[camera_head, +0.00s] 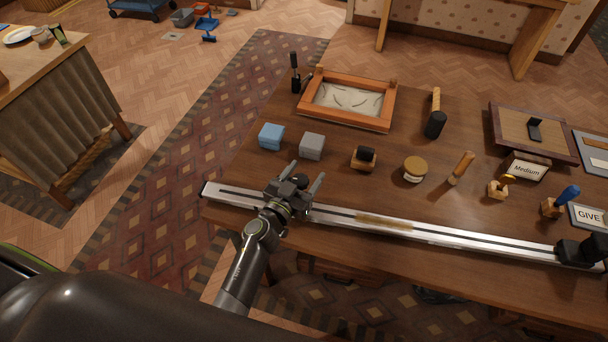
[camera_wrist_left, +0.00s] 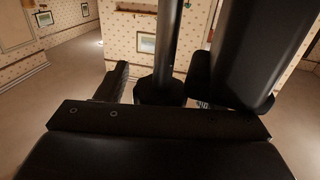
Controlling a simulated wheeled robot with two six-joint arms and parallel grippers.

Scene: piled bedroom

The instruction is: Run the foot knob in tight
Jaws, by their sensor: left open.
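A long silver rail (camera_head: 345,218) with a dark slot lies along the front edge of the wooden table. A black clamp-like block (camera_head: 578,252) sits at its right end. My left gripper (camera_head: 304,176) is open over the rail's left part. A small round black part (camera_head: 299,181), possibly the foot knob, shows between its fingers. In the left wrist view a round black piece with a post (camera_wrist_left: 160,90) stands between the open fingers, with a larger black cylinder (camera_wrist_left: 250,50) to the right. I cannot tell whether the fingers touch it. My right gripper is not in view.
A blue block (camera_head: 271,136), a grey block (camera_head: 312,146) and a black-topped wooden block (camera_head: 363,158) stand behind the rail. A framed tray (camera_head: 375,122) lies farther back. Stamps and a "Medium" box (camera_head: 528,168) are at the right.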

